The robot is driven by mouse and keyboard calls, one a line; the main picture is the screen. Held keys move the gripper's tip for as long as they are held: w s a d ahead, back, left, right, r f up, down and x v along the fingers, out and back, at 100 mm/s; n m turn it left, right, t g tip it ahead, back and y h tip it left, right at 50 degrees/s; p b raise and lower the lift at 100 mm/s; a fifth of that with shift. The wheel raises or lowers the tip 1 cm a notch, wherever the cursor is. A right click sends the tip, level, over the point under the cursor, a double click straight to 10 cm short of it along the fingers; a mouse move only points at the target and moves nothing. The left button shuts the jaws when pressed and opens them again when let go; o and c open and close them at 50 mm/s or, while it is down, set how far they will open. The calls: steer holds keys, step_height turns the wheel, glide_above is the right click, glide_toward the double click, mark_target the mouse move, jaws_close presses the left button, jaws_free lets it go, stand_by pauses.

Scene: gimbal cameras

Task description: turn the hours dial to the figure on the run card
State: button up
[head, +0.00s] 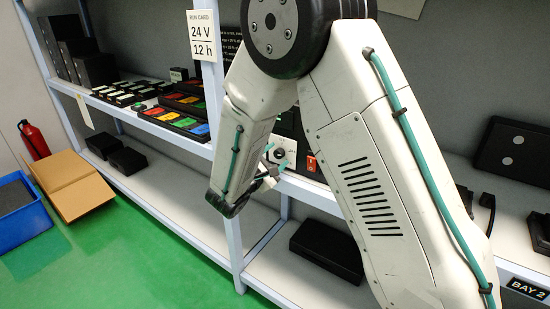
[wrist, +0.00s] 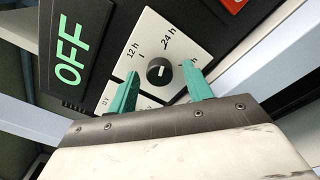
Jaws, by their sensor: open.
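The run card (head: 203,36) hangs on the shelf upright in the head view and reads 24 V and 12 h. The hours dial (wrist: 157,71) is a round black knob on a white plate (wrist: 150,30) in the wrist view. The plate has 12 h at upper left and 24 h at upper right; other marks are partly hidden by the fingers. I cannot tell surely which figure the knob's pale mark points to. My gripper (wrist: 160,83) is open, its green fingers either side of the knob's near edge, with gaps showing. In the head view my gripper (head: 268,170) is at the shelf front.
A black panel with green OFF (wrist: 70,50) is left of the plate, and a red part (wrist: 233,4) is at upper right. Coloured blocks (head: 185,112) sit on the shelf. A cardboard box (head: 75,185), blue bin (head: 20,225) and extinguisher (head: 34,139) stand on the left.

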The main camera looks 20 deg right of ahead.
steer(key=c, duration=1)
steer(key=shift+o, duration=0.2)
steer(key=shift+n, duration=0.3)
steer(key=n, duration=0.6)
steer(key=shift+r, duration=0.1)
steer(key=n, duration=0.3)
steer(key=shift+n, duration=0.4)
steer(key=shift+a+n, duration=0.1)
steer(key=shift+n, duration=1.5)
steer(key=shift+w, duration=0.1)
